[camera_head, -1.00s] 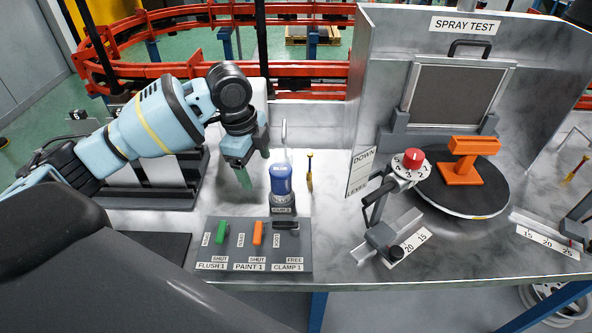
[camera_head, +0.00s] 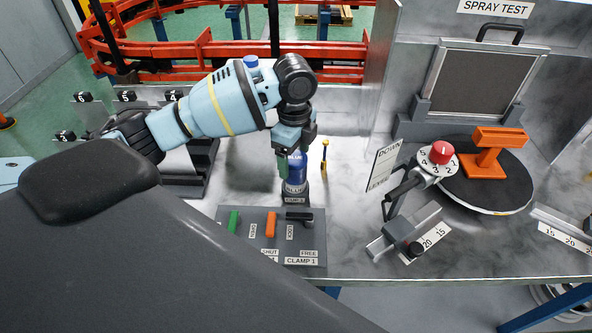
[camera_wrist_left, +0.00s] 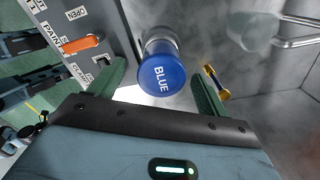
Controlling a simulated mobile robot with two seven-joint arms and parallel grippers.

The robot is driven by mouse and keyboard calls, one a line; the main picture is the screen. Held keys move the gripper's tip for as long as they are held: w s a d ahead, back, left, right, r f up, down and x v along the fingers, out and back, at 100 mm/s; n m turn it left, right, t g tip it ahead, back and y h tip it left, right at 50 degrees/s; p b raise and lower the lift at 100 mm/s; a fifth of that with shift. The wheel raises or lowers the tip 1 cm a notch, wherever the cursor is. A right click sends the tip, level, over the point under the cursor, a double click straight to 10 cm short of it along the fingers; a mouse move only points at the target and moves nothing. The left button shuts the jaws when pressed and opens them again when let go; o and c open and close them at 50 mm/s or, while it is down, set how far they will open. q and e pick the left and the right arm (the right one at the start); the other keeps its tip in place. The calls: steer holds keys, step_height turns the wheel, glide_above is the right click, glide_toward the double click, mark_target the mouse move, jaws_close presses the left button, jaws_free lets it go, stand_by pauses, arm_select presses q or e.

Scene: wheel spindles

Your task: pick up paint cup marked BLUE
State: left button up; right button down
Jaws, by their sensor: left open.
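The blue paint cup (camera_head: 296,170), marked BLUE, stands upright in a dark holder (camera_head: 295,199) behind the lever panel. In the left wrist view its blue lid (camera_wrist_left: 161,77) faces the camera with the BLUE label readable. My left gripper (camera_head: 292,160) is at the cup's upper part, its palm above it and hiding part of it. In the left wrist view the open green fingers (camera_wrist_left: 160,88) lie on either side of the lid's near edge, with gaps showing. My right gripper is not in view.
The lever panel (camera_head: 232,250) with green, orange and black levers lies in front of the cup. A small yellow-handled tool (camera_head: 324,158) stands just right of it. The red-knobbed dial (camera_head: 440,153) and turntable with an orange part (camera_head: 487,153) are further right.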

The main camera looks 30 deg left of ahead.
arm_select(q)
steer(key=shift+w+f, duration=0.1)
steer(key=shift+f, duration=2.45)
steer(key=c, duration=1.3)
steer(key=shift+o, duration=0.2)
steer(key=shift+r, duration=0.1)
